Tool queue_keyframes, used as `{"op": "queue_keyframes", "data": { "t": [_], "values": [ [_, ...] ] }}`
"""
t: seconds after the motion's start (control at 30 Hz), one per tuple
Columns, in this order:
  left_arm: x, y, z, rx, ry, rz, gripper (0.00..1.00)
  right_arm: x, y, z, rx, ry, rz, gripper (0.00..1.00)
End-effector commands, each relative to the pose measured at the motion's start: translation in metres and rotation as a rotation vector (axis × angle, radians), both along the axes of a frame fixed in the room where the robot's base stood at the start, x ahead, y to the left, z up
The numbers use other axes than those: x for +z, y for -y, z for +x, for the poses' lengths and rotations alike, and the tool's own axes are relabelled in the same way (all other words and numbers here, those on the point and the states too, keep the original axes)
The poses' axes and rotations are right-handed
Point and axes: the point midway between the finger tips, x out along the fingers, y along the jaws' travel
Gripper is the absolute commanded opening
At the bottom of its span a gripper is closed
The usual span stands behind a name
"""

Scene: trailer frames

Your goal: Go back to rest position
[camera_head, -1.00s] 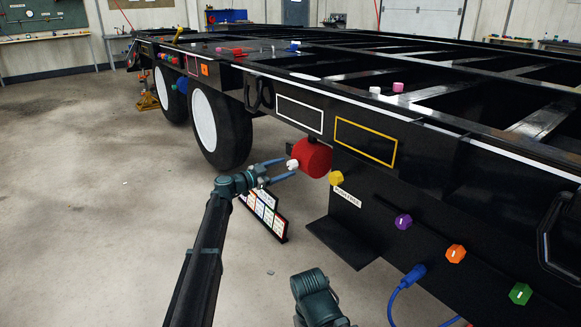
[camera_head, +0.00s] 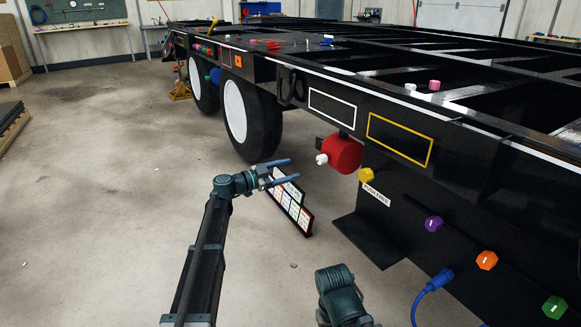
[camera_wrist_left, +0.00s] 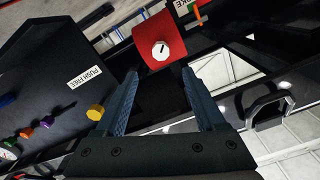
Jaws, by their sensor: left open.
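My left gripper (camera_head: 284,171) is open and empty in the head view, held in free air to the left of the trailer frame (camera_head: 470,125). Its two blue-grey fingers also show apart in the left wrist view (camera_wrist_left: 164,102). Beyond them is a red cylinder (camera_head: 345,155) with a white knob (camera_head: 321,159) on its face; the cylinder also shows in the wrist view (camera_wrist_left: 151,35). A gap shows between the fingers and the knob in the head view. Part of my right arm (camera_head: 341,293) shows at the bottom, but its gripper is not visible.
Yellow (camera_head: 366,175), purple (camera_head: 433,223), orange (camera_head: 487,260) and green (camera_head: 555,307) knobs sit along the trailer side. A blue plug (camera_head: 441,279) with its cable is below. A sign board (camera_head: 291,203) stands near my left gripper. Open floor (camera_head: 110,200) lies to the left.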

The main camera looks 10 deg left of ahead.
Motion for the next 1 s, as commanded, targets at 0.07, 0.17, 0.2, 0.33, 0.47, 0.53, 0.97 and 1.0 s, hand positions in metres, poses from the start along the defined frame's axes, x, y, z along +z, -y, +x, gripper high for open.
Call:
{"op": "queue_keyframes", "data": {
  "t": [0.07, 0.17, 0.2, 0.33, 0.47, 0.53, 0.97, 1.0],
  "values": [
    [0.0, 0.011, -0.01, -0.018, -0.03, 0.009, 0.71, 0.005, 0.0, 0.0, 0.0, 0.0, 0.0, 0.5],
    [-0.006, 0.041, -0.039, -0.072, -0.138, 0.042, 0.71, 0.019, 0.0, 0.0, 0.001, 0.0, 0.0, 0.5],
    [-0.011, 0.058, -0.058, -0.101, -0.209, 0.067, 0.71, 0.027, 0.0, 0.0, 0.002, -0.001, 0.0, 0.5],
    [-0.034, 0.11, -0.135, -0.164, -0.509, 0.19, 0.71, 0.055, 0.0, 0.0, 0.004, -0.002, -0.002, 0.5],
    [-0.058, 0.136, -0.222, -0.125, -0.84, 0.356, 0.71, 0.084, 0.0, 0.0, 0.006, -0.003, -0.002, 0.5],
    [-0.068, 0.137, -0.268, -0.051, -1.005, 0.452, 0.71, 0.099, 0.001, -0.001, 0.008, -0.003, -0.002, 0.5],
    [-0.06, 0.064, -0.431, 0.705, -1.435, 0.789, 0.71, 0.159, 0.001, -0.001, 0.012, -0.006, -0.004, 0.5],
    [-0.056, 0.056, -0.44, 0.779, -1.438, 0.8, 0.71, 0.163, 0.001, -0.001, 0.012, -0.006, -0.004, 0.5]
  ]
}}
